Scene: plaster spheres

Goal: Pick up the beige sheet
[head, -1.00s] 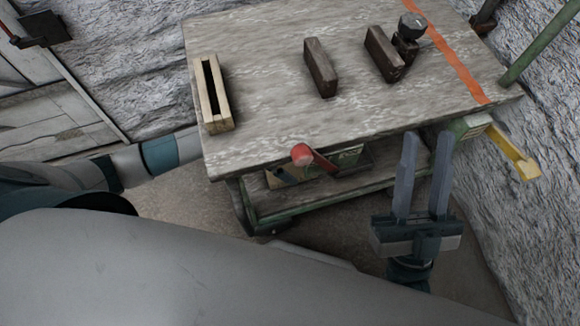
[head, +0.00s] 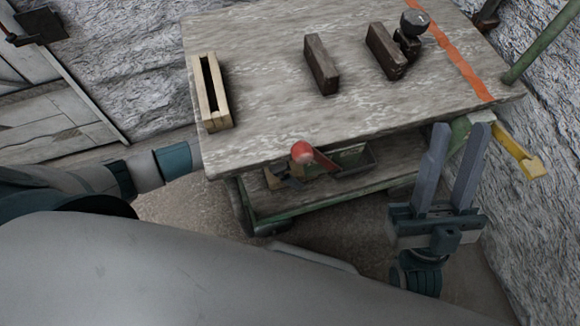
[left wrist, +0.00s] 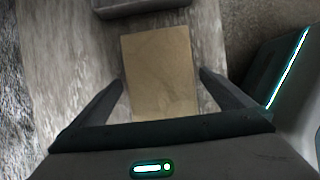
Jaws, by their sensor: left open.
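The beige sheet (left wrist: 160,65) lies flat on a grey surface in the left wrist view, its near end hidden behind my gripper body. My left gripper (left wrist: 162,82) is open and empty, its fingers spread to either side of the sheet. In the head view the left arm comes in from the left and passes out of sight at the table, so its gripper is hidden there. My right gripper (head: 458,128) is open and empty, in front of the table's right end.
The wooden table (head: 270,110) carries a slotted wooden block (head: 212,92), a dark block (head: 321,64) and another dark block (head: 386,50). A red-ended handle (head: 303,152) shows at its front edge, above a lower shelf (head: 320,203). A yellow piece (head: 518,150) juts out right.

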